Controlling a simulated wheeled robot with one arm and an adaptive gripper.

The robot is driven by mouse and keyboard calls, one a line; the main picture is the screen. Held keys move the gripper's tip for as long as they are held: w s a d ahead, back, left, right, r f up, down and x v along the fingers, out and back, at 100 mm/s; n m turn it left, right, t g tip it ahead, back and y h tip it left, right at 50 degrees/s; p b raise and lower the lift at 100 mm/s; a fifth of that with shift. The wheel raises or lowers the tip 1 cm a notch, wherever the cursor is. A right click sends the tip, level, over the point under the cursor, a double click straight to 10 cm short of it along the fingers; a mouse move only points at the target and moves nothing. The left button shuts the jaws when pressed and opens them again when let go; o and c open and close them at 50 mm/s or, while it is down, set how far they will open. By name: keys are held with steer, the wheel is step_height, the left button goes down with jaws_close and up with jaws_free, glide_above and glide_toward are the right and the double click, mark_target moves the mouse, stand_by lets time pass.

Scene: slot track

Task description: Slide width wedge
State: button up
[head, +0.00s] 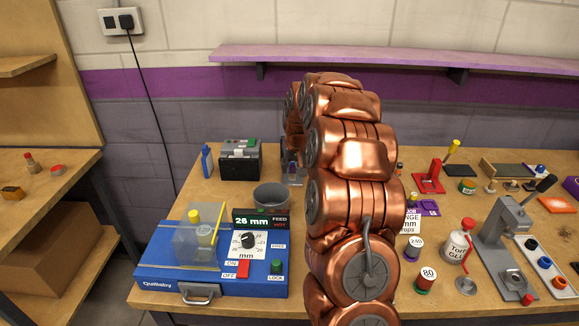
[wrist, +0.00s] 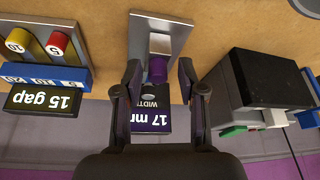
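In the wrist view, a metal track plate (wrist: 137,32) with a dark slot lies on the bench. A purple knob (wrist: 157,70), apparently the width wedge, sits at the display end of the plate. Beside it a dark display (wrist: 152,120) reads 17 mm WIDTH, upside down and partly covered by my gripper. My gripper (wrist: 159,80) is open, with one finger on each side of the purple knob and a visible gap to it. In the head view, the metal plate (head: 293,181) shows only partly beside my copper arm, and my fingers cannot be made out clearly.
A black box with a green button (head: 240,160) stands left of the track. A grey cup (head: 271,196) and a blue feed machine (head: 210,265) are nearer.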

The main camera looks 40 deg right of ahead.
steer(key=shift+r, duration=0.2)
steer(key=shift+s+r, duration=0.1)
steer(key=shift+r, duration=0.15)
steer(key=v, duration=1.1)
steer(key=shift+s, duration=0.2)
steer(key=shift+a, duration=0.15)
